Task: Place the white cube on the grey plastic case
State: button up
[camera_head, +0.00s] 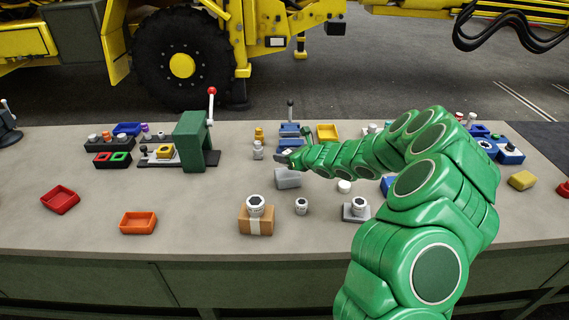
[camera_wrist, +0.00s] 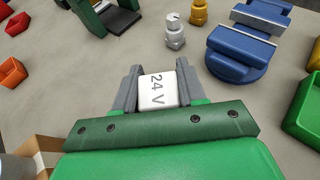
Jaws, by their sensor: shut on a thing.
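The white cube (camera_wrist: 158,91), marked "24 V", sits between the grey fingers of my gripper (camera_wrist: 157,82) in the wrist view. My gripper is shut on it. In the head view my gripper (camera_head: 284,158) is over the middle of the table, and I cannot make out the cube there. A light grey block-like box (camera_head: 287,179), which looks like the grey plastic case, lies on the table just below and in front of my gripper in the head view. I cannot see the case in the wrist view. I cannot tell the gap between cube and case.
A silver fitting (camera_wrist: 174,32) and a blue vise (camera_wrist: 240,40) stand beyond my gripper. A cardboard box (camera_head: 256,222) with a fitting on top stands nearer the front edge. A green press (camera_head: 193,142) stands to the left. The table between the press and cardboard box is mostly clear.

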aim_at(285, 170)
jog(key=shift+w+a+f, duration=0.1)
jog(key=shift+w+f, duration=0.1)
jog(key=shift+f, duration=1.65)
jog(key=shift+f, duration=0.1)
jog(key=o, duration=1.1)
jog(key=shift+c, duration=0.2)
jog(key=v, duration=1.2)
